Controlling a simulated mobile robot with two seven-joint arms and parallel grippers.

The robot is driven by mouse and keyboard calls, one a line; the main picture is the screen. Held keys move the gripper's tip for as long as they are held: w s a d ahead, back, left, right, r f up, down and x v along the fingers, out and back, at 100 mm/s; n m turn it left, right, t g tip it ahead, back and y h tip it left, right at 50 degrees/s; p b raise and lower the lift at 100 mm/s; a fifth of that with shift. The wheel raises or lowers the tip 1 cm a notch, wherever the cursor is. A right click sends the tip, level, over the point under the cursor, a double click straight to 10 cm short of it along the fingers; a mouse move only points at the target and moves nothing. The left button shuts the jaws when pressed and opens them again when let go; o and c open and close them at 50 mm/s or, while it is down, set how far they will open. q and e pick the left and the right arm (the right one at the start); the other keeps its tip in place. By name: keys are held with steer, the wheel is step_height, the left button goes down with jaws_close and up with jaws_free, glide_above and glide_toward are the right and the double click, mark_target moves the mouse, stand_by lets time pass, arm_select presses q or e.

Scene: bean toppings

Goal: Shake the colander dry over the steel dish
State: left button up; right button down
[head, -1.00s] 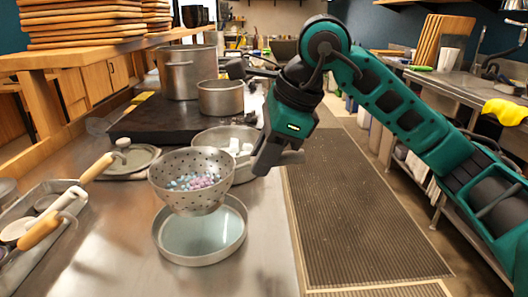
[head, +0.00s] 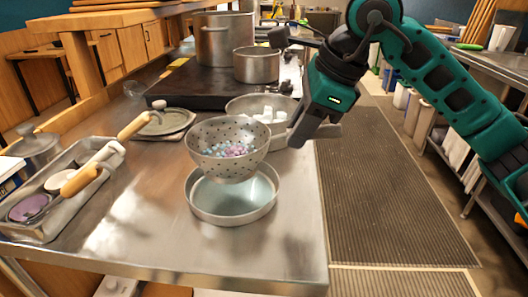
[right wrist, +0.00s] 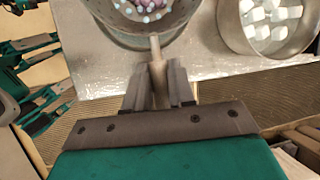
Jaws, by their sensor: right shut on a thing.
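The metal colander (head: 218,160) is held above the steel dish (head: 232,212) and hides the dish's back part. Small blue and pink beans (head: 232,149) lie in the colander. My right gripper (head: 296,132) is to the colander's right. In the right wrist view my gripper (right wrist: 159,88) is shut on the colander's handle (right wrist: 156,58), with the colander's rim (right wrist: 150,40) beyond it. The dish stands on the counter and holds a pale, bluish clear layer. My left gripper is not in view.
A pan with white cubes (head: 277,107) stands behind the colander. Two steel pots (head: 257,66) are on a dark stove (head: 190,90). A tray with wooden-handled tools (head: 62,185) is at left. The counter front (head: 150,245) is clear.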

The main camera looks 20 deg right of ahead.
stand_by(0.3)
step_height(320, 180, up, 4)
steer(key=shift+f, duration=0.1)
steer(key=shift+s+a+f, duration=0.1)
steer(key=shift+s+f, duration=0.05)
steer(key=shift+f, duration=1.75)
